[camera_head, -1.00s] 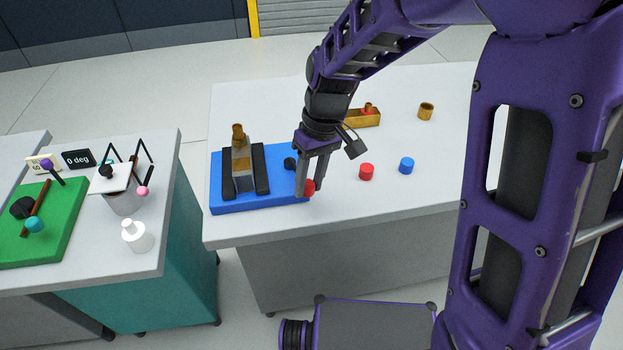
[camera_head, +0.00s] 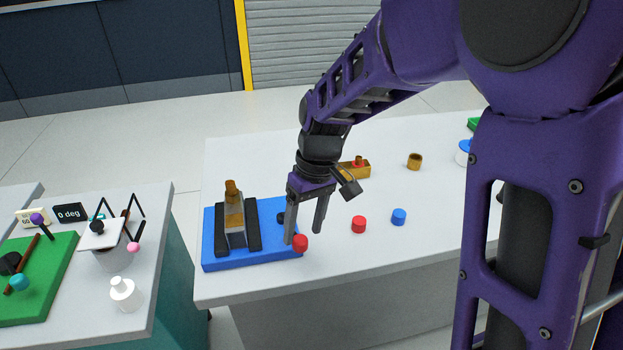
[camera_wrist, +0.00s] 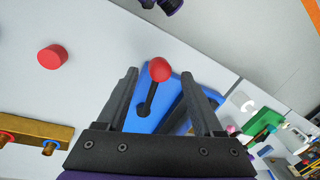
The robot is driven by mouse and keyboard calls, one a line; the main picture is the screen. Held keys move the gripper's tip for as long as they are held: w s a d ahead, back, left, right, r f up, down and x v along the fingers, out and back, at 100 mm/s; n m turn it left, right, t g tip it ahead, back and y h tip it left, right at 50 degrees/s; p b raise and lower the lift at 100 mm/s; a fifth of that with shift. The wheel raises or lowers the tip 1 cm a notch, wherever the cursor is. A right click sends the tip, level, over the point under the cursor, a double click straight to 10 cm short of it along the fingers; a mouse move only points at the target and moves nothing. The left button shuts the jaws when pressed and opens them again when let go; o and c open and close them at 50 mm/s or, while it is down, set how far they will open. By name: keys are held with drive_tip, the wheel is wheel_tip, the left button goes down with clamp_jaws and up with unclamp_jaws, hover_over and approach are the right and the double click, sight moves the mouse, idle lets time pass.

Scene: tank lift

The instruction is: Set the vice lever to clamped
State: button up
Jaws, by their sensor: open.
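The vice stands on a blue base (camera_head: 222,262) at the left of the white table, with two black jaws (camera_head: 254,226) around a grey and brass piece (camera_head: 234,213). Its lever has a red ball knob (camera_head: 300,243) at the base's right edge. In the wrist view the red knob (camera_wrist: 160,69) tops a dark lever rod (camera_wrist: 149,98) over the blue base (camera_wrist: 172,112). My gripper (camera_head: 304,236) is open, pointing down at the lever. In the wrist view the knob and rod show between the two fingers (camera_wrist: 165,85), with no finger seen touching them.
A red cylinder (camera_head: 358,224) and a blue cylinder (camera_head: 398,216) stand to the right on the table. A brass block (camera_head: 356,169) and a brass ring (camera_head: 414,161) are farther back. A second bench at the left holds a green board (camera_head: 45,285) and a white bottle (camera_head: 124,294).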

wheel_tip(320, 180, up, 14)
drive_tip(key=w+d+p, duration=0.1)
drive_tip(key=d, duration=0.1)
drive_tip(key=shift+w+r+p, duration=0.15)
drive_tip(key=shift+w+p, duration=0.15)
drive_tip(key=shift+w, duration=0.05)
